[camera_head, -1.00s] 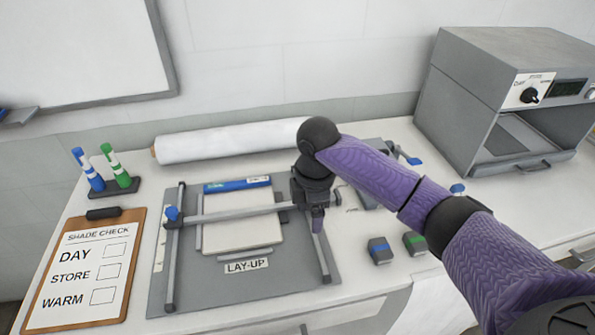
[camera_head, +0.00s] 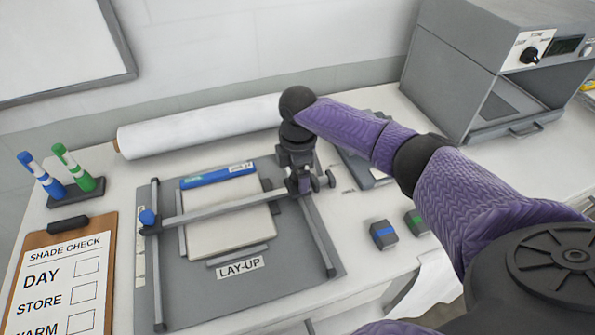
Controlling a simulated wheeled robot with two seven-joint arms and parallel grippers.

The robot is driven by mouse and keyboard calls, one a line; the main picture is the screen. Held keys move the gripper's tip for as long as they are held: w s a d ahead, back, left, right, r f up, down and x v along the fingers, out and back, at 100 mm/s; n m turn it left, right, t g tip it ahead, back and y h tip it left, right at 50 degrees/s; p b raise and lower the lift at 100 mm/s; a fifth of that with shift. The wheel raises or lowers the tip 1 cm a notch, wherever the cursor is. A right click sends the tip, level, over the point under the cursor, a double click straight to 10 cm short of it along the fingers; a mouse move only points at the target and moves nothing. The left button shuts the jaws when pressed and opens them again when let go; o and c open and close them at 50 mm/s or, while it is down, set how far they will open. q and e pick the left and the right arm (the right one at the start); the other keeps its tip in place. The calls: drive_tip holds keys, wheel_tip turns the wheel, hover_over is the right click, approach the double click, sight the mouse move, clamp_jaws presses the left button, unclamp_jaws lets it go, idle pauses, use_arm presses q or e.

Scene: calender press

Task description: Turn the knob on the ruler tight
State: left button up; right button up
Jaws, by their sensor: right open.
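The ruler (camera_head: 220,209) is a grey bar lying across the grey lay-up board (camera_head: 195,295), between a left rail (camera_head: 156,270) and a right rail (camera_head: 319,240). A blue knob (camera_head: 147,217) stands at the ruler's left end, clear of any gripper. My right gripper (camera_head: 304,187) points down at the ruler's right end, over the right rail. It is open, and its dark body hides that end, so I cannot tell whether a knob sits between the fingers or whether they touch anything. My left gripper is not in view.
A pale sheet pad (camera_head: 230,225) and a blue strip (camera_head: 215,176) lie on the board. A white roll (camera_head: 200,130) is behind. A clipboard (camera_head: 35,240), markers (camera_head: 75,168) and a grey press (camera_head: 490,75) flank the board.

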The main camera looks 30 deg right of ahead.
drive_tip(key=shift+c, duration=0.9)
drive_tip(key=c, duration=0.7)
clamp_jaws()
